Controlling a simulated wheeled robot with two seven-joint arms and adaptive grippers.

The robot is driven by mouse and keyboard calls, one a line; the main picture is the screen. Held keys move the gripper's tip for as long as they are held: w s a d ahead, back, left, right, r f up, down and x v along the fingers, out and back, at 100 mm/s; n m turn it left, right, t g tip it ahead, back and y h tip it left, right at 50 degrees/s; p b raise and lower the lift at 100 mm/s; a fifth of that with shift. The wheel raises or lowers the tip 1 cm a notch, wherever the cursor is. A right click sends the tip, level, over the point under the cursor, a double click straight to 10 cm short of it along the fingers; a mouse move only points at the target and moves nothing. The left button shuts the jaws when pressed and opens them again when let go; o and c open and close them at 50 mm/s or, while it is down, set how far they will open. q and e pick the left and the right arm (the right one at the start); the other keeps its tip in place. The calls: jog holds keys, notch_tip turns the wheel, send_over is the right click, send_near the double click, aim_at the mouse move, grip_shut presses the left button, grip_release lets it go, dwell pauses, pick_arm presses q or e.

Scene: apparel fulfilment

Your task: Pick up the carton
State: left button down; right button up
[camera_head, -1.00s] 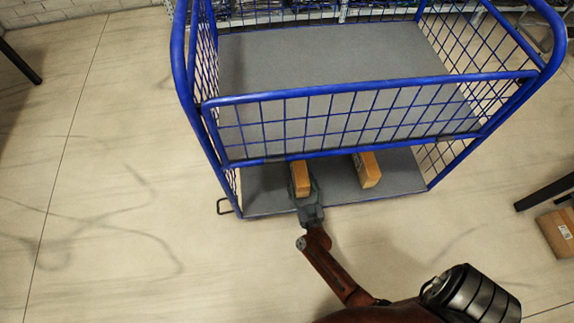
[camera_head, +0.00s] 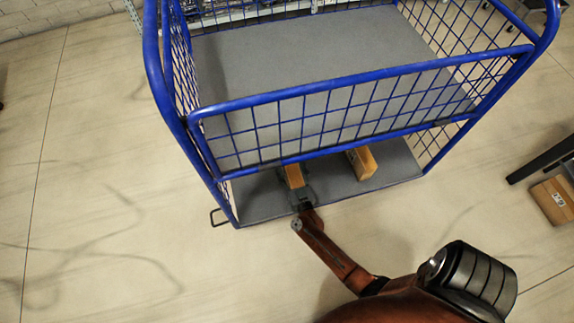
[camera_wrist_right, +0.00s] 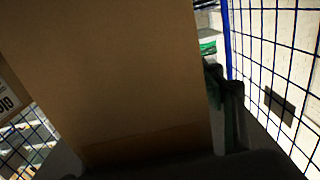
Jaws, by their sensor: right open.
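A brown carton (camera_head: 293,176) stands on the lower deck of the blue cart, partly behind the cart's front rail. My right gripper (camera_head: 298,189) reaches in from the deck's front edge and is open, with its fingers around the near part of that carton. In the right wrist view the carton (camera_wrist_right: 115,85) fills most of the picture, very close, with a label at its left edge. One dark finger (camera_wrist_right: 230,115) shows along its right side; the other finger is hidden, and I cannot tell contact. My left gripper is not in view.
A second carton (camera_head: 361,163) stands on the same deck to the right. The blue mesh cart (camera_head: 350,82) has an upper deck above my gripper. Another carton (camera_head: 553,200) lies at the far right by a dark table leg. The floor at left is clear.

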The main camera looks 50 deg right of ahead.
jog(key=shift+s+d, duration=0.2)
jog(key=shift+d, duration=0.15)
jog(key=c, duration=1.6)
